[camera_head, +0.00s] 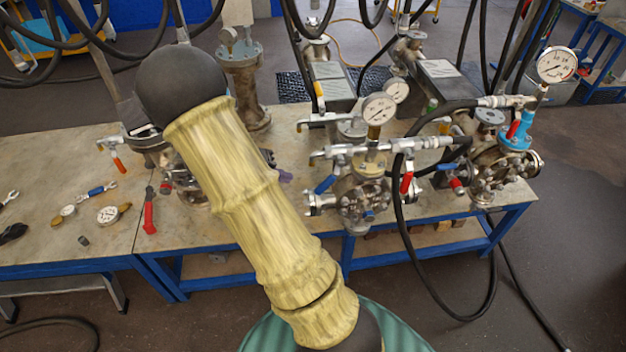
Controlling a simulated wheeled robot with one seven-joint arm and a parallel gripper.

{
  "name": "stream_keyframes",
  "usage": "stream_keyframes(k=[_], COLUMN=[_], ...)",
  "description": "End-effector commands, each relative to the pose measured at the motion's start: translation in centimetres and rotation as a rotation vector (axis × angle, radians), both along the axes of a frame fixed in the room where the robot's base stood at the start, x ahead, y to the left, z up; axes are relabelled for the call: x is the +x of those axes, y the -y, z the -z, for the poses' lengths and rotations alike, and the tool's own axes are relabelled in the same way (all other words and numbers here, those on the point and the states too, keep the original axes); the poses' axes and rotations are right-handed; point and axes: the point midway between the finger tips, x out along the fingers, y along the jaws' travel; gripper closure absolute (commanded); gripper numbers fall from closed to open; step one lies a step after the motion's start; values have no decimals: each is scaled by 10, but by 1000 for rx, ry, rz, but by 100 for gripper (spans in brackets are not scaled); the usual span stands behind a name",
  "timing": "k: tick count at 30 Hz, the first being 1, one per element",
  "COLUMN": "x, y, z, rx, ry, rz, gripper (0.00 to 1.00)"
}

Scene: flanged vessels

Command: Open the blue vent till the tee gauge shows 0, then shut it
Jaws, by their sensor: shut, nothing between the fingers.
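Several vessels stand on the bench. The middle flanged vessel (362,197) has a horizontal pipe manifold (345,150) with a white dial gauge (380,109) above it; its needle is too small to read. A blue lever (325,184) hangs at its left and a red lever (406,182) at its right. The right vessel (495,172) carries a blue fitting (516,136), a blue lever (454,166) and a larger raised gauge (557,65). I cannot tell which lever is the vent or which gauge is the tee gauge. My gripper is not visible; my yellow-sleeved arm covers the centre left.
Black hoses hang in front of and between the vessels. A second small gauge (396,91) stands behind the middle one. Loose gauges (108,215), a red-handled tool (150,211) and wrenches lie on the left bench (45,240). Open floor lies at the right.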

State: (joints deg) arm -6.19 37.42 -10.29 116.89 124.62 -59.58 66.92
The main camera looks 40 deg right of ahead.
Motion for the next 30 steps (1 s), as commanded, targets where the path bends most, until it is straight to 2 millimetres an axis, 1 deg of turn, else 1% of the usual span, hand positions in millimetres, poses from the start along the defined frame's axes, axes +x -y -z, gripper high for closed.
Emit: stream_keyframes(k=[1,9,15,21,30], x=[-3,-15,-22,-25,-25], y=[8,45,66,78,80], z=[3,31,48,58,61], rx=[-1,-1,1,0,1], ry=[-6,-5,-5,-2,0], rz=[1,2,0,-1,-2], gripper=[100,100,100,100,100])
